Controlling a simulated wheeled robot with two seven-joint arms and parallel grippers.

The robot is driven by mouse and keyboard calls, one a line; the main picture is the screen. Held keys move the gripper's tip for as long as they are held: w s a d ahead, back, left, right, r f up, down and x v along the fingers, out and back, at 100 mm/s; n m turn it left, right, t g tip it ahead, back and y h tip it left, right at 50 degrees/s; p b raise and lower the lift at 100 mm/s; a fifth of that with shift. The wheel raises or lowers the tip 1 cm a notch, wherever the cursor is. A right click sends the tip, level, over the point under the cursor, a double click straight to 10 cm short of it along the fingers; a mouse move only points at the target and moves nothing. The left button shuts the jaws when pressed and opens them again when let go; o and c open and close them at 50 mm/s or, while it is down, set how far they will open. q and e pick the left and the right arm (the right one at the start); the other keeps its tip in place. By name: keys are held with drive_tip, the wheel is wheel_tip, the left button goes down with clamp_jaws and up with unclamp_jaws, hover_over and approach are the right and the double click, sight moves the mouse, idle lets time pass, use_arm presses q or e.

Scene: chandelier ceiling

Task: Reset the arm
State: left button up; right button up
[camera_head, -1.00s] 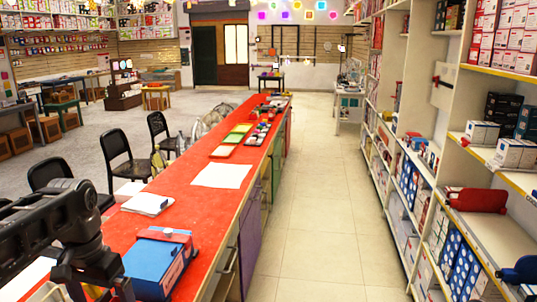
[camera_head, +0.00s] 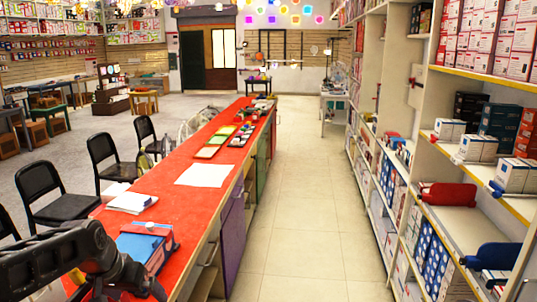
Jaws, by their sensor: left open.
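My left gripper (camera_head: 122,292) hangs at the lower left over the near end of the long red-topped counter (camera_head: 172,205). Its fingers are partly cut off by the bottom edge of the picture, and it looks open. A blue box (camera_head: 148,248) with a red band lies on the counter just beyond the gripper, partly hidden by it. I cannot see anything held in the gripper. My right gripper is not in view.
A white stack (camera_head: 131,202), a white sheet (camera_head: 203,174) and trays (camera_head: 207,152) lie along the counter. Black chairs (camera_head: 42,190) line its left side. Tall shelves (camera_head: 475,218) with boxes stand at the right. The tiled aisle (camera_head: 290,220) between is clear.

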use_arm(q)
drive_tip(key=s+d+f+n+h, duration=0.1)
drive_tip(key=d+f, duration=0.6)
drive_tip(key=f, duration=0.4)
drive_tip(key=d+f+n+h, duration=0.1)
drive_tip(key=d+f, duration=0.5)
drive_tip(key=f, duration=0.4)
drive_tip(key=s+d+f+g, duration=0.1)
drive_tip(key=s+d+f, duration=0.3)
drive_tip(key=s, duration=0.4)
drive_tip(key=s+d+f+g+h, duration=0.1)
drive_tip(key=s+d+f, duration=0.3)
drive_tip(key=s+f, duration=0.3)
drive_tip(key=s+d+f+g, duration=0.2)
drive_tip(key=s+d+f, duration=0.2)
drive_tip(key=s, duration=0.6)
wheel_tip(320, 180, down, 2)
drive_tip(key=shift+s+f, duration=0.1)
drive_tip(key=shift+s, duration=0.15)
drive_tip(key=shift+d, duration=0.1)
